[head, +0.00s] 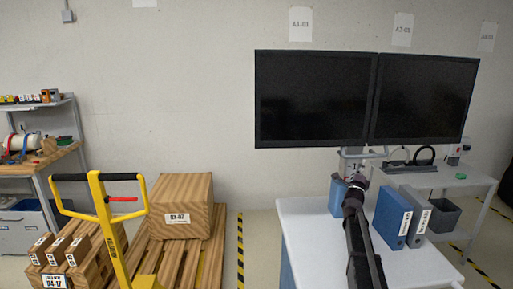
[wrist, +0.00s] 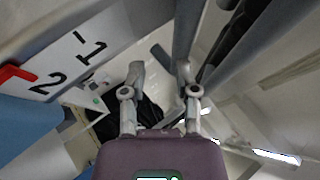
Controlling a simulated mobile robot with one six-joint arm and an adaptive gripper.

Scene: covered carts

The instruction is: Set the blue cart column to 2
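A white scale plate (wrist: 62,62) with black marks 1 and 2 shows at the upper left of the wrist view. A red pointer (wrist: 16,73) lies beside the 2; its exact alignment is unclear. A blue surface (wrist: 25,128) lies below the plate. In the head view a blue column part (head: 338,196) stands at the white table, beneath the monitors. My gripper (wrist: 161,68) has its two fingers apart, with nothing visible between them. In the head view my gripper (head: 354,160) is near the mount under the monitors, partly hidden by my arm.
Two dark monitors (head: 315,98) hang above the white table (head: 305,225). A yellow pallet jack (head: 108,225) and a wooden box (head: 182,205) are at left. Open floor (head: 262,230) lies between.

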